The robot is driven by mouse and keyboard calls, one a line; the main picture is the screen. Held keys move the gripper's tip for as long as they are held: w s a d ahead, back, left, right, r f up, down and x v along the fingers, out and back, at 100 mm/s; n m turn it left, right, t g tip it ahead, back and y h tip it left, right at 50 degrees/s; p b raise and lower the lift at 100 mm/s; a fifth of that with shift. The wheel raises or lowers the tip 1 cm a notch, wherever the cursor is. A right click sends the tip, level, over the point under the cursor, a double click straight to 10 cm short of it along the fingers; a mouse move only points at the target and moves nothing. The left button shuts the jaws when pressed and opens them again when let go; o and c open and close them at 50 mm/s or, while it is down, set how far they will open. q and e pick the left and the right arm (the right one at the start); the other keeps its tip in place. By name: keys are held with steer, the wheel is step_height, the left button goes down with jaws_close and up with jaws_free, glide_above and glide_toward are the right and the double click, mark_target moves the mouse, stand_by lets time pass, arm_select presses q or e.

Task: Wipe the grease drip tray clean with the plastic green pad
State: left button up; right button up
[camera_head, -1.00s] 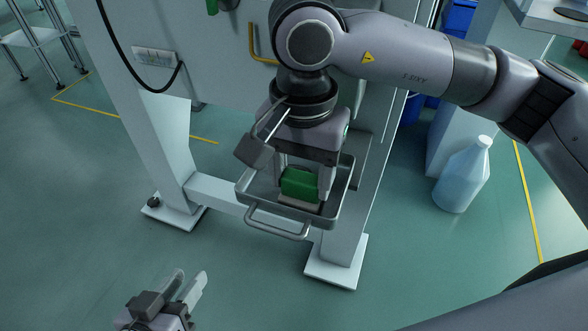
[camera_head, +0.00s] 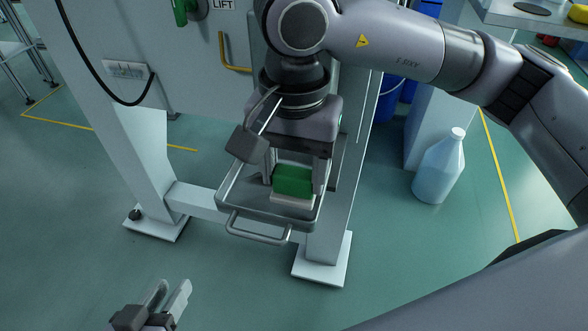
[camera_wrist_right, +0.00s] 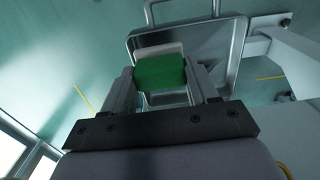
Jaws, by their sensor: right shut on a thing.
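The green pad (camera_head: 293,181) has a pale layer along its lower side. My right gripper (camera_head: 294,184) is shut on it and holds it over the tray, with one finger on each side. The pad also shows between the fingers in the right wrist view (camera_wrist_right: 160,73). The grease drip tray (camera_head: 243,209) is a grey metal pan with a raised rim and a front bar handle (camera_head: 258,236). Whether the pad touches the tray floor I cannot tell. My left gripper (camera_head: 168,296) is open and empty at the bottom left, well away from the tray.
The tray sits between white frame legs (camera_head: 327,225) with floor feet. A translucent jug (camera_head: 440,166) stands on the floor to the right. Open floor lies in front.

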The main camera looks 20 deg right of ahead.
step_height(320, 180, up, 6)
steer(key=p, duration=0.3)
steer(key=shift+f, duration=0.1)
steer(key=shift+f, duration=0.1)
